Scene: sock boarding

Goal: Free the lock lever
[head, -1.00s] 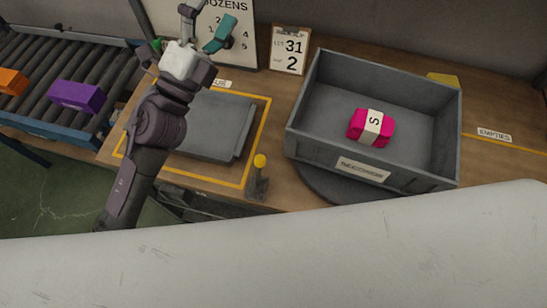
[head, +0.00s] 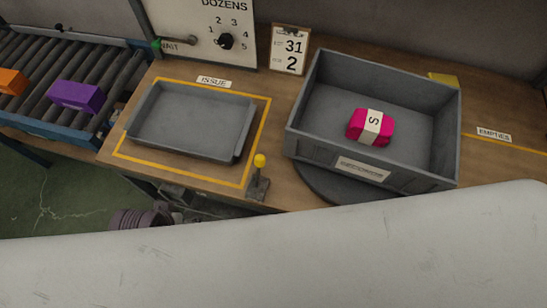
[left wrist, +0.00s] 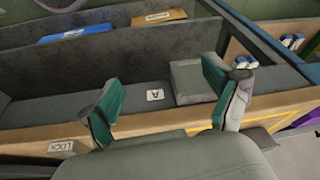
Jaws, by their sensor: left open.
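A short upright lever with a yellow knob (head: 260,161) stands at the front edge of the bench, between the issue tray and the grey bin. I cannot tell whether it is the lock lever. My left gripper (left wrist: 162,104) shows in the left wrist view with its two teal fingers apart and nothing between them. A LOCK label (left wrist: 62,145) is on the wooden edge left of the left finger. No lever shows clearly beside that label. My right gripper is in neither view.
The grey issue tray (head: 190,122) is empty. A grey bin (head: 330,150) holds a pink pack (head: 371,127). A roller conveyor (head: 60,52) carries purple and orange packs. In the left wrist view, a grey block (left wrist: 192,83) sits beside an A plate (left wrist: 155,95).

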